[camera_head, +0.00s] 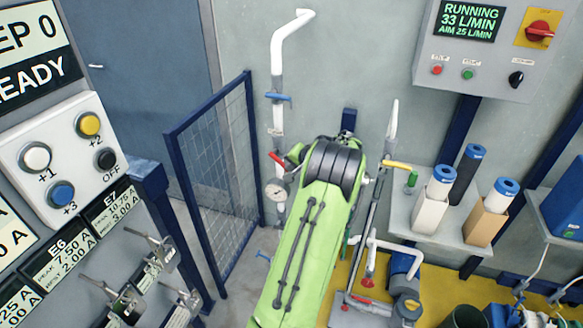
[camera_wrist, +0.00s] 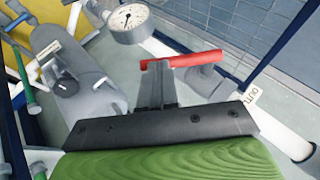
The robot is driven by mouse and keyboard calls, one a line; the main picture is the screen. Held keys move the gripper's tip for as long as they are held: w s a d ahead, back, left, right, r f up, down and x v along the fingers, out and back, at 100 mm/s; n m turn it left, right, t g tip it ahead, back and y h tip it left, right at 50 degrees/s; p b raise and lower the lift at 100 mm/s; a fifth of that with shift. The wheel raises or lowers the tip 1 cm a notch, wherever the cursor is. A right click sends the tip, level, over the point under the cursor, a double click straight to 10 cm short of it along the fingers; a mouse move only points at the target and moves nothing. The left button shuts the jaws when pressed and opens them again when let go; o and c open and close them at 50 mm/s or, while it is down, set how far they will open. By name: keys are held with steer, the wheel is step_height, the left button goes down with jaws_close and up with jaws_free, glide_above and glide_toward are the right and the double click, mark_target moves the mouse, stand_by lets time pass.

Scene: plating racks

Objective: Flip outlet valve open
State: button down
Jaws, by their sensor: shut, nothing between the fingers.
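The outlet valve's red lever (camera_head: 277,159) is on the white vertical pipe left of my arm in the head view. In the wrist view the red lever (camera_wrist: 195,59) lies at an angle across the white pipe, beside a partly cut-off tag (camera_wrist: 251,96) reading "OUTL". My gripper (camera_wrist: 158,66) is shut and empty, its grey fingertips overlapping the lever's left part in the picture. I cannot tell whether they touch it. In the head view my green arm hides the gripper.
A pressure gauge (camera_head: 275,191) sits on the pipe just below the lever, with a blue handle (camera_head: 279,97) higher up. A yellow lever (camera_head: 397,164) is right of my arm. A mesh fence (camera_head: 217,160) stands left. The display (camera_head: 468,22) reads RUNNING 33 L/MIN, AIM 25.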

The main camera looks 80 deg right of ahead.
steer(key=w+f+m+t+h+b, duration=0.2)
steer(key=w+f+t+b, duration=0.1)
steer(key=f+t+b, duration=0.2)
steer(key=t+b, duration=0.2)
steer(key=shift+w+m+t, duration=0.3)
steer(key=shift+t, duration=0.1)
steer(key=shift+d+f, duration=0.15)
stand_by(0.6)
